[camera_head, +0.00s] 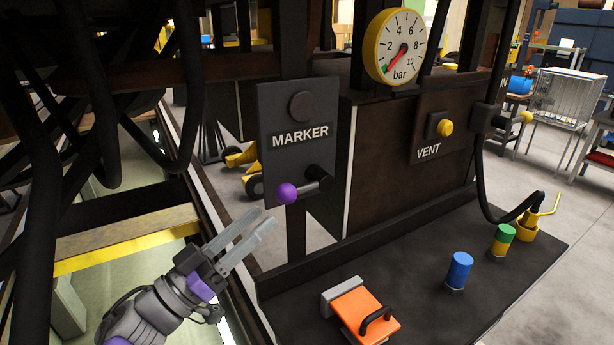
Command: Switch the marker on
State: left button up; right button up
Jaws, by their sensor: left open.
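The marker panel (299,135) is a dark upright plate with the word MARKER and a dark round lamp (301,107) that looks unlit. Below the word is a marker lever (312,187) with a purple ball knob (287,193) at its left end. The lever lies nearly level, pointing left. My left gripper (252,237) comes in from the lower left, with its two grey fingers spread. It is open and empty, below and to the left of the purple knob, and looks apart from it. My right gripper is not in view.
A yellow gauge (396,47) and a VENT panel with a yellow button (445,127) are at the right. On the dark bench (420,300) stand an orange block with a handle (365,313), a blue cylinder (459,270) and a green-topped cylinder (502,240). Black hoses hang at the left.

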aim_at(312, 183)
pick_arm(q)
jog(key=shift+m+g+h, duration=0.6)
jog(key=shift+g+h, duration=0.2)
jog(key=shift+g, duration=0.1)
jog(key=x, duration=0.7)
jog(key=p+x, duration=0.1)
jog(key=x, duration=0.3)
jog(key=shift+s+d, duration=0.3)
jog(key=shift+d, duration=0.15)
jog(key=shift+c, duration=0.3)
grip_shut()
jog(key=shift+r, duration=0.2)
